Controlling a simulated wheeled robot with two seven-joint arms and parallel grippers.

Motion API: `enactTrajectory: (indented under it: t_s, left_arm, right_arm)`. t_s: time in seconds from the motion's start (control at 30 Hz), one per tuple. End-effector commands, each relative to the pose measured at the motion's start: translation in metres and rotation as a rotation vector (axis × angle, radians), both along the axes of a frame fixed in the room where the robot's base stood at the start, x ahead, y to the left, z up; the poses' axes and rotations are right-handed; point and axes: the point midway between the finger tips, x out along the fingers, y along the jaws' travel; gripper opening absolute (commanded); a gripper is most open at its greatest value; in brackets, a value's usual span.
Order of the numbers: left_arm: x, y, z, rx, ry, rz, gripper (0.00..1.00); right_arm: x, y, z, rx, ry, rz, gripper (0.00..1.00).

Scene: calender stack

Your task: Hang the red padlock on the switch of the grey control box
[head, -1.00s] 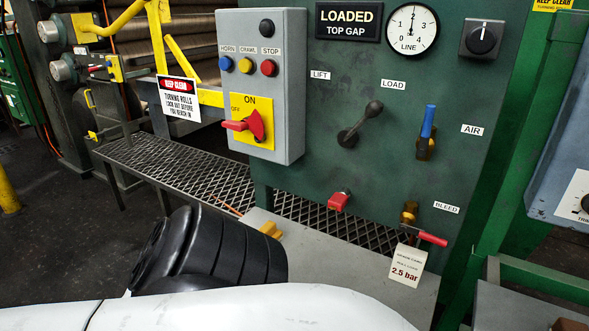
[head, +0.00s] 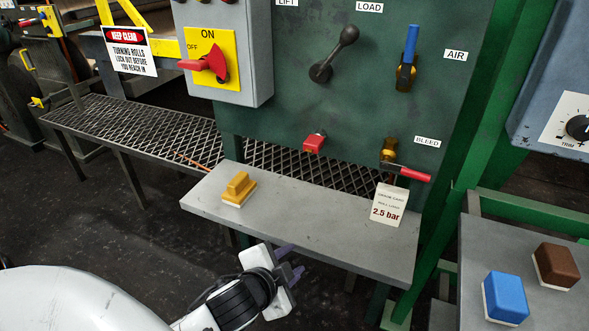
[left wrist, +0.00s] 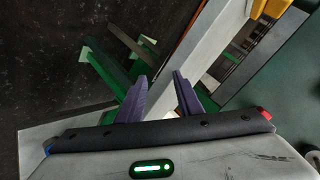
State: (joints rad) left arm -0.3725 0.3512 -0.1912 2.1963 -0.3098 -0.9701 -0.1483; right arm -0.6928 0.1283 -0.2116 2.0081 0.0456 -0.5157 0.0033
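A small red block that looks like the red padlock (head: 314,143) hangs low on the green panel. The grey control box (head: 240,45) is at upper left. Its red switch (head: 208,63) sits on a yellow plate, with its handle pointing left at OFF. My left gripper (head: 297,262) is in front of the grey shelf's front edge, below and apart from the padlock. It is open, with nothing between its purple fingers in the left wrist view (left wrist: 160,75). My right gripper is not in view.
The grey shelf (head: 300,220) holds a yellow block (head: 237,189) and a 2.5 bar card (head: 389,205). A black lever (head: 335,55), blue valve handle (head: 409,45) and red bleed handle (head: 413,174) stick out of the panel. Blue (head: 506,297) and brown (head: 557,265) blocks are at right.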

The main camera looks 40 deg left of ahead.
Motion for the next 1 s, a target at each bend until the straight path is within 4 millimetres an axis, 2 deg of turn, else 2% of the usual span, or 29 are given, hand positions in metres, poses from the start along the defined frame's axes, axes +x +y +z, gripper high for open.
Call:
enactTrajectory:
  t_s: [0.03, 0.13, 0.3, 0.4, 0.5, 0.63, 0.77, 1.0]
  left_arm:
    - [0.011, 0.016, 0.015, 0.075, -0.032, 0.013, 0.33]
    - [0.029, 0.041, 0.051, 0.218, -0.092, 0.024, 0.33]
    - [0.077, 0.057, 0.107, 0.486, -0.264, -0.087, 0.33]
    - [0.098, 0.062, 0.138, 0.633, -0.345, -0.141, 0.33]
    - [0.111, 0.063, 0.160, 0.746, -0.402, -0.183, 0.33]
    - [0.120, 0.063, 0.173, 0.811, -0.434, -0.207, 0.33]
    - [0.129, 0.065, 0.173, 0.814, -0.436, -0.209, 0.33]
    - [0.155, 0.071, 0.173, 0.813, -0.436, -0.208, 0.33]
  right_arm:
    - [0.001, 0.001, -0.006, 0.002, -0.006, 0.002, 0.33]
    - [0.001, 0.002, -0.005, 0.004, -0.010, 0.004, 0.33]
    - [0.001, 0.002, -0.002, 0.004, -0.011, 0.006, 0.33]
    - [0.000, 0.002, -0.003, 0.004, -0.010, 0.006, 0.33]
    - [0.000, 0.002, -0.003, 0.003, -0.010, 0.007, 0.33]
    - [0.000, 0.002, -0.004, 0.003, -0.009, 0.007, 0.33]
    - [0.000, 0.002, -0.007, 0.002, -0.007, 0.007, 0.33]
    - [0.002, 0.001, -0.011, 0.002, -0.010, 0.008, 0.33]
